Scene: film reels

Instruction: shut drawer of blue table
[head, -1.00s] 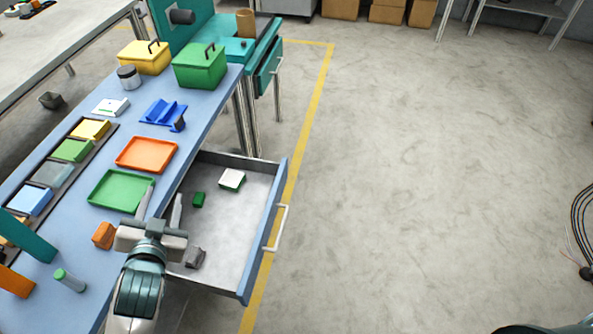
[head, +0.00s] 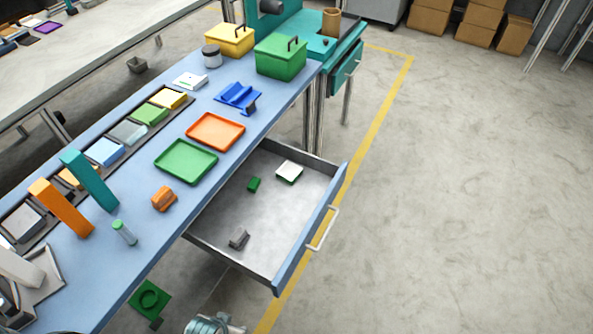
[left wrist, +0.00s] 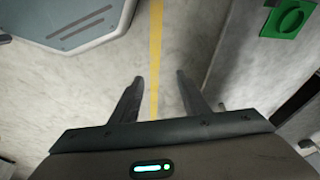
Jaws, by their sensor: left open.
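The blue table (head: 132,250) runs from the lower left to the upper middle of the head view. Its drawer (head: 225,240) is pulled far out to the right, with a blue front (head: 292,264) and a pale bar handle (head: 323,229). Inside lie a white and green box (head: 289,171), a small green block (head: 254,184) and a grey block (head: 238,238). My left gripper (left wrist: 160,88) is open and empty over the floor in the left wrist view. In the head view only a piece of an arm shows at the bottom edge, below the drawer. The right gripper is not seen.
On the tabletop are a green tray (head: 186,161), an orange tray (head: 215,131), a green box (head: 281,56) and a yellow box (head: 230,39). A green plate (head: 149,299) is low beside the table. The floor right of the drawer is clear.

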